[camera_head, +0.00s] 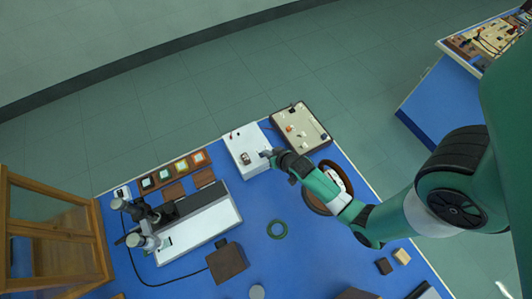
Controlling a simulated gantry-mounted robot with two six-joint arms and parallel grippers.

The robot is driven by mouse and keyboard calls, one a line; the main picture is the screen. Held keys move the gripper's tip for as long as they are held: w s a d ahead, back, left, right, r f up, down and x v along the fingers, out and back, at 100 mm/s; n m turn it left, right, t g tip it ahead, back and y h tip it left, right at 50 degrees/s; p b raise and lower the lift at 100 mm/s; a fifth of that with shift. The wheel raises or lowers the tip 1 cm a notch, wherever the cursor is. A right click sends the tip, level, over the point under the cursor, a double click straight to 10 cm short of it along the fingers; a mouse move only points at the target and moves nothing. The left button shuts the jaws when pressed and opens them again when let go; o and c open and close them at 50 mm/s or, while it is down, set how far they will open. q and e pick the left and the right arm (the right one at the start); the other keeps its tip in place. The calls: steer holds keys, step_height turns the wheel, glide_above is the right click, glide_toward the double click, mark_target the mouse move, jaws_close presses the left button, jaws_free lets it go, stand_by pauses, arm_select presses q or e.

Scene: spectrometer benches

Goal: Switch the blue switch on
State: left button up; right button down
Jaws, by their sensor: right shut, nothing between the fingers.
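My right arm reaches in from the right over the blue table (300,240). My right gripper (268,154) is shut and empty, over the right part of a white box (240,142) near the table's far edge. A small metallic knob or fitting (245,158) stands on that box, left of the gripper. I cannot make out a blue switch; it may be too small to see or hidden by the gripper. Whether the fingertips touch the box cannot be told. My left gripper is not in view.
An open beige case (318,148) with small parts adjoins the white box on the right. A brown ring-shaped object (316,205) lies partly under my arm. A wooden cabinet (55,228) stands far left.

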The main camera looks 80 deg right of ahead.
steer(key=shift+r, duration=0.1)
steer(key=shift+r+p, duration=0.4)
steer(key=shift+p, duration=0.05)
steer(key=r+p, duration=0.4)
steer(key=shift+s+r, duration=0.1)
steer(key=shift+s, duration=0.3)
steer(key=p+v, duration=0.1)
steer(key=v, duration=0.7)
steer(key=shift+s+a, duration=0.3)
steer(key=shift+s, duration=0.1)
